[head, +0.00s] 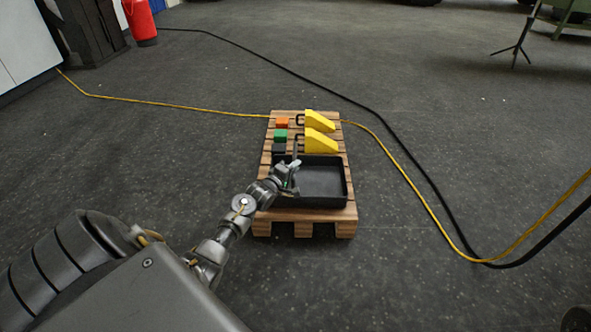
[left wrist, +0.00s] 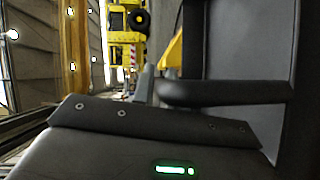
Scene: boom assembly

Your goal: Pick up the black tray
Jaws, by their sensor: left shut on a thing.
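The black tray (head: 322,183) is a shallow open box lying flat at the near end of a wooden pallet (head: 262,228). It looks empty. My left gripper (head: 294,168) is at the tray's left side and is shut on it; the exact grip is partly hidden by the gripper itself. In the left wrist view, the tray's dark surface (left wrist: 240,40) fills the right side, close to the gripper. My right gripper does not show.
Yellow and black cables (head: 420,184) cross the floor. Floor around the pallet is mostly clear.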

